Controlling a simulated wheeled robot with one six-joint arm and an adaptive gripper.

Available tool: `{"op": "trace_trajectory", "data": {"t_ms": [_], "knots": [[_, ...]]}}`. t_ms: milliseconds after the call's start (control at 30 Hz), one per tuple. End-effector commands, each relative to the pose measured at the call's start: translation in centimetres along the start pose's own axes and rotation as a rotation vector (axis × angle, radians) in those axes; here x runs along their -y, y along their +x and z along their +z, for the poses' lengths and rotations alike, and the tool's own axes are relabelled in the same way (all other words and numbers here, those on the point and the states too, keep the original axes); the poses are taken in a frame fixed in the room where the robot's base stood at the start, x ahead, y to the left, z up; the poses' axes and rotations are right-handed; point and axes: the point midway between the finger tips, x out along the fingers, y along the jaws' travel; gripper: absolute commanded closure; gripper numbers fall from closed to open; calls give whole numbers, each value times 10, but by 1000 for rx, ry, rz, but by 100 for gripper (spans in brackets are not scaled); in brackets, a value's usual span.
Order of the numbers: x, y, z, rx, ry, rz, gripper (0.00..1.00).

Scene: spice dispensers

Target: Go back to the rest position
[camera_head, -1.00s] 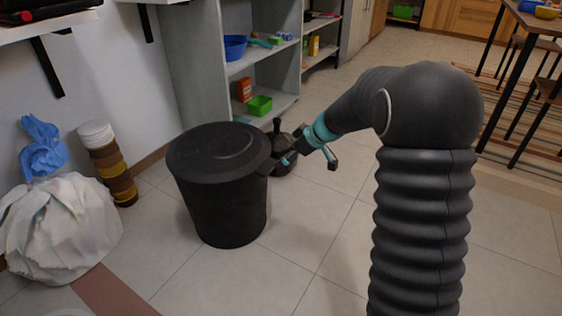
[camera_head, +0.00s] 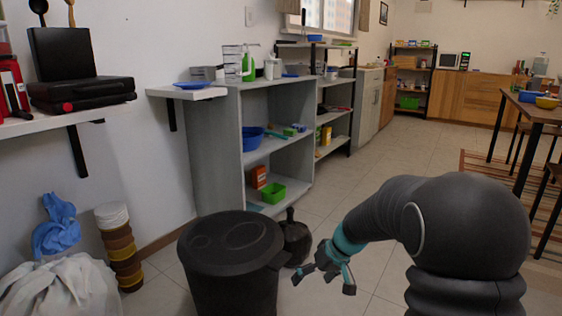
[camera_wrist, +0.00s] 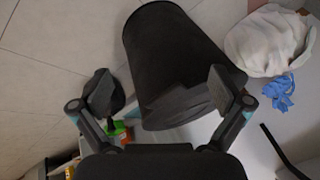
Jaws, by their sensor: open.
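My gripper (camera_head: 324,277) is at the end of my dark arm, low over the floor, to the right of the black lidded bin (camera_head: 232,262). In the wrist view my gripper (camera_wrist: 160,92) has its two fingers spread wide apart with nothing held between them. The black bin (camera_wrist: 172,55) shows beyond the fingers there, and the right finger overlaps its edge in the picture. A small dark rounded object (camera_head: 292,238) stands on the floor just behind the bin.
A grey shelf unit (camera_head: 216,150) holds a blue bowl, a green box (camera_head: 270,193) and other items. A white bag (camera_head: 60,290) and a striped brown column (camera_head: 119,250) stand left. A wooden table (camera_head: 535,105) is at right. Floor (camera_head: 390,165) behind my arm is clear.

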Motion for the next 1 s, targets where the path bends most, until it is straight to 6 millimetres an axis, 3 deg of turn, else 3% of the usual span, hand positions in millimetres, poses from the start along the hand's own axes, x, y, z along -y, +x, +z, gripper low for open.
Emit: {"op": "trace_trajectory", "data": {"t_ms": [200, 500, 800, 1000], "knots": [[31, -65, 63, 82, 213, 113, 0], [66, -146, 132, 75, 360, 281, 0], [95, -215, 187, -10, 364, 419, 0], [115, -255, 208, -97, 297, 476, 0]]}}
